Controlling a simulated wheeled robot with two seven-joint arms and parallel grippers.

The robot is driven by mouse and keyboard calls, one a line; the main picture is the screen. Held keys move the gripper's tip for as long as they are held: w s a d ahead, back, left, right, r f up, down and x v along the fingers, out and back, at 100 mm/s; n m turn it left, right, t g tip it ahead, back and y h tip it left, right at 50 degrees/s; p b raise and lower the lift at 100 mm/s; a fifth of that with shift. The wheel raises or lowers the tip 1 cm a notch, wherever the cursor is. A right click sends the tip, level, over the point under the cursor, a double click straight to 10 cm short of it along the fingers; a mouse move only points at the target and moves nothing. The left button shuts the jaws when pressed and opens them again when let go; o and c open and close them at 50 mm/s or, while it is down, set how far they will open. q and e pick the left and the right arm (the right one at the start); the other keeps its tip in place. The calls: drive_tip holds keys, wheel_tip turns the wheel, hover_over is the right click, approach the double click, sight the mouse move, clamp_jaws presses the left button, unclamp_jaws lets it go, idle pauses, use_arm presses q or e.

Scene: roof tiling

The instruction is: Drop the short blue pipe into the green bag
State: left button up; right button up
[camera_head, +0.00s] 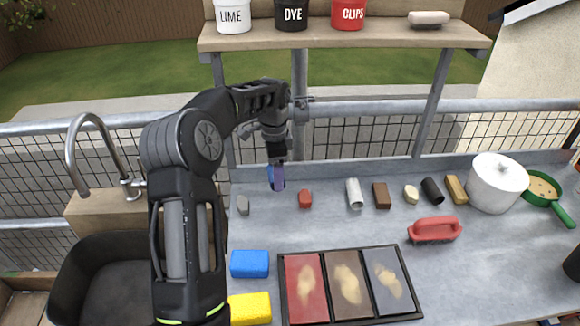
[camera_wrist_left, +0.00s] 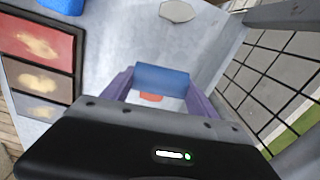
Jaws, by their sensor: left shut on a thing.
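My left gripper (camera_head: 278,186) is shut on a short blue pipe (camera_head: 270,175), above the back left part of the grey worktop. In the left wrist view the blue pipe (camera_wrist_left: 162,77) spans the gap between the two purple fingers of the gripper (camera_wrist_left: 158,92). In the head view the fingers and wrist hide much of the pipe. I see no green bag in either view. My right gripper is not in view.
Small pieces line the worktop, including a grey stone (camera_head: 243,205), a red piece (camera_head: 305,199) and a white cylinder (camera_head: 354,194). A white pot (camera_head: 497,183), green pan (camera_head: 545,189), red-handled brush (camera_head: 434,229), sponges and a framed colour tray (camera_head: 415,300) surround clear worktop. Wire mesh stands behind.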

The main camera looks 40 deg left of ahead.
use_arm(q)
drive_tip(key=d+r+n, duration=0.3)
drive_tip(key=d+n, duration=0.1)
drive_tip(key=d, duration=0.8)
drive_tip(key=s+d+r+n, duration=0.1)
drive_tip(key=d+r+n, duration=0.2)
drive_tip(key=d, duration=1)
drive_tip(key=shift+s+d+n, duration=0.3)
drive_tip(key=shift+n, duration=0.5)
